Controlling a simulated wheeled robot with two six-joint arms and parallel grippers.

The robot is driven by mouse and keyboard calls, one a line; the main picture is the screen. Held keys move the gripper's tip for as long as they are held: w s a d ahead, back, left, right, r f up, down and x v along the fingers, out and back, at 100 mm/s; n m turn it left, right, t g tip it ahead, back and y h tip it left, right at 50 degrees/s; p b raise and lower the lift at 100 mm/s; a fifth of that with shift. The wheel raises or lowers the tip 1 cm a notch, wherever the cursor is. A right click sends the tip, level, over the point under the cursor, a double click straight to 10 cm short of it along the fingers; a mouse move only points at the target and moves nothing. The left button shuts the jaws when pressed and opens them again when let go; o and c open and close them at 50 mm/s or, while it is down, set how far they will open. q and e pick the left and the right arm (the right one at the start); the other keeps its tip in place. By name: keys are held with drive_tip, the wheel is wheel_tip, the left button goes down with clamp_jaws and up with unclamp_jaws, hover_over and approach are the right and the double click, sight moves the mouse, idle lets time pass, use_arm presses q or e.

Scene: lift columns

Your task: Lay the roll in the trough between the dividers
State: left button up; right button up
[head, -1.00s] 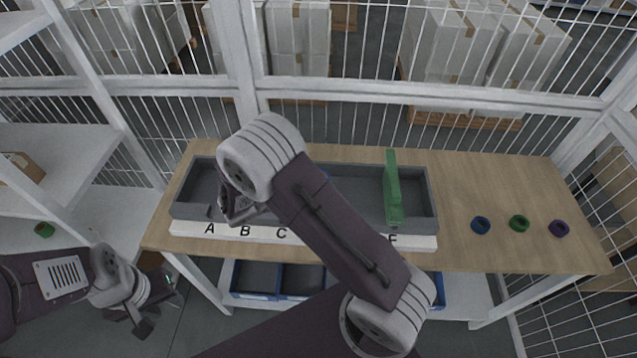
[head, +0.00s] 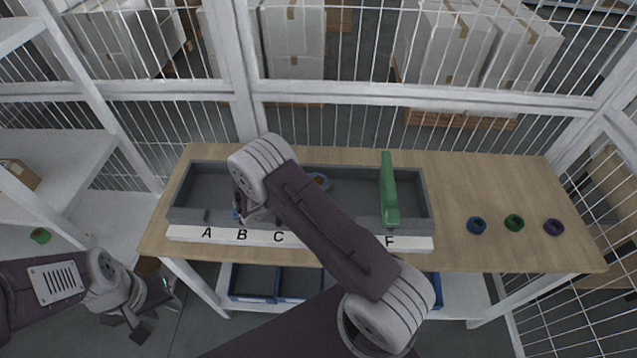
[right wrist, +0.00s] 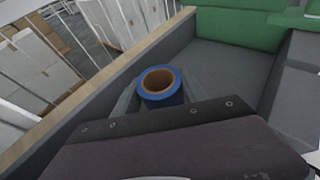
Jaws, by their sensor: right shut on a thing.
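The roll is blue with a brown core. In the right wrist view the roll's end (right wrist: 163,97) sticks out past the dark gripper body, tilted up. A green divider (head: 389,190) stands across the trough near label F. My left gripper (head: 158,314) is open and empty, left of the table.
Blue, green and purple rings (head: 514,222) lie on the wooden table (head: 470,180) right of the trough. A white strip with letters runs along the trough's front. Blue bins (head: 255,281) stand below. A wire cage closes the back; shelves stand at left.

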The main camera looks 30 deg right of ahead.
drive_tip(key=shift+f, duration=0.35)
drive_tip(key=o, duration=1.1)
drive_tip(key=shift+r, duration=0.1)
drive_tip(key=shift+r, duration=0.35)
drive_tip(key=b+v, duration=0.1)
drive_tip(key=v, duration=0.9)
drive_tip(key=shift+a, duration=0.45)
drive_tip(key=shift+s+a+r, duration=0.15)
drive_tip(key=shift+a+r, duration=0.15)
drive_tip(key=shift+a, duration=0.15)
